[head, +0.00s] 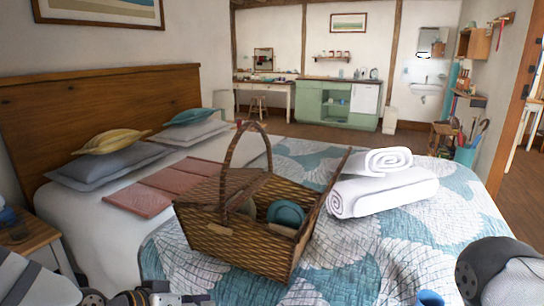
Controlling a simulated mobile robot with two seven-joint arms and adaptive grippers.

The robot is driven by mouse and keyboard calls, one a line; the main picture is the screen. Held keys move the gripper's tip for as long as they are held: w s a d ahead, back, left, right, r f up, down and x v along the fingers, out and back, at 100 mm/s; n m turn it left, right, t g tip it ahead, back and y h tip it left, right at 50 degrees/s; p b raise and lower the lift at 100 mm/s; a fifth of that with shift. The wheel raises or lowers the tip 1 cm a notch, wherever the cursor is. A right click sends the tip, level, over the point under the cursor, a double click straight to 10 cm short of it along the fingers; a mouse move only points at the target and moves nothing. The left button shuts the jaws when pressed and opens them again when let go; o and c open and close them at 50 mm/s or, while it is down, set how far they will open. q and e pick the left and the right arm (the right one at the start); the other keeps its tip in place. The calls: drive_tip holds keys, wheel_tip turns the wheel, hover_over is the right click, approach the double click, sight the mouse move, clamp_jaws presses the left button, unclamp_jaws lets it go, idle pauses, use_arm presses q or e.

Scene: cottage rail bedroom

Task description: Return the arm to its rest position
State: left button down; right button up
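My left arm (150,297) comes in along the bottom edge at the left. Its dark wrist end shows in front of the bed, but its fingertips are cut off or too small to make out. My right arm (500,268) shows at the bottom right corner as a dark joint and a pale link. Its gripper fingers are below the picture. Both arms are low and close to me, in front of the near side of the bed. I see nothing held in either one.
A wicker basket (235,244) with an open lid and a teal item (286,213) inside stands on the bed's patterned quilt (440,235). White rolled towels (385,190) lie to its right. A wooden nightstand (28,240) is at the left near my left arm.

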use_arm(q)
drive_tip(key=s+d+f+g+y, duration=0.15)
drive_tip(key=s+f+g, duration=0.25)
drive_tip(key=s+f, duration=0.9)
drive_tip(key=s+a+f+g+y, duration=0.1)
drive_tip(key=s+a+g, duration=0.1)
drive_tip(key=s, duration=0.6)
drive_tip(key=s+a+f+g+y, duration=0.1)
drive_tip(key=s+a, duration=0.3)
drive_tip(key=s, duration=0.4)
drive_tip(key=s+a+f+n+g+y, duration=0.1)
drive_tip(key=s+a+f+g+y, duration=0.1)
drive_tip(key=s, duration=0.7)
drive_tip(key=shift+a+g+y, duration=0.4)
drive_tip(key=shift+g+y, duration=0.05)
drive_tip(key=shift+g, duration=0.25)
drive_tip(key=shift+s+f, duration=0.1)
